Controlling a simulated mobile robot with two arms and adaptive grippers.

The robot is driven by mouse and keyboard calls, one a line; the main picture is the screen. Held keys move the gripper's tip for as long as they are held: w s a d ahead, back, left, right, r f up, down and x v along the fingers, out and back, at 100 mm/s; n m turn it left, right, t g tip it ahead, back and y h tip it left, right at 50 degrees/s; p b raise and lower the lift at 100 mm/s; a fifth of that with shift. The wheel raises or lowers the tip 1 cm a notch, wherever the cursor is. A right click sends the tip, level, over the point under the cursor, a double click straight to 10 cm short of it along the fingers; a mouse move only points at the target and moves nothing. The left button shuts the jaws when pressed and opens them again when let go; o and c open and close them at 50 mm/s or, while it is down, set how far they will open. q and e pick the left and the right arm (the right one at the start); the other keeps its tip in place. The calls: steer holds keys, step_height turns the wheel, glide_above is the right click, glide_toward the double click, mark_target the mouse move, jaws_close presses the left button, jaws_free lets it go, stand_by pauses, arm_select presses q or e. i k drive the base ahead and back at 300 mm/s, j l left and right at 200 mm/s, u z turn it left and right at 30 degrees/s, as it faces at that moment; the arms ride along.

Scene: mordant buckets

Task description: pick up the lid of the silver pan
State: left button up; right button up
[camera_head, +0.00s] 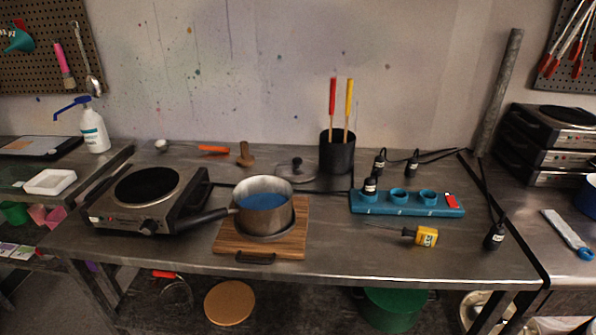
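The silver pan (250,221) stands upright on a wooden board near the table's front middle. It holds blue liquid, and its black handle points left toward the hot plate. A round lid (284,172) with a dark knob on top lies on the table behind the pan, slightly to its right and apart from it. It looks like glass with a metal rim. Neither of my grippers shows in the head view.
A hot plate (185,213) stands left of the pan. A black pot (337,155) with red and yellow sticks stands right of the lid. A wooden-handled tool (245,155) lies left of it. The front right table is mostly clear.

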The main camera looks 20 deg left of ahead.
mark_target(297, 169)
steer(key=i+j+u, duration=0.2)
steer(key=j, duration=0.15)
steer(key=i+j+u, duration=0.2)
steer(key=j, duration=0.2)
steer(key=i+j+u, duration=0.2)
steer(key=k+j, duration=0.05)
steer(key=j, duration=0.05)
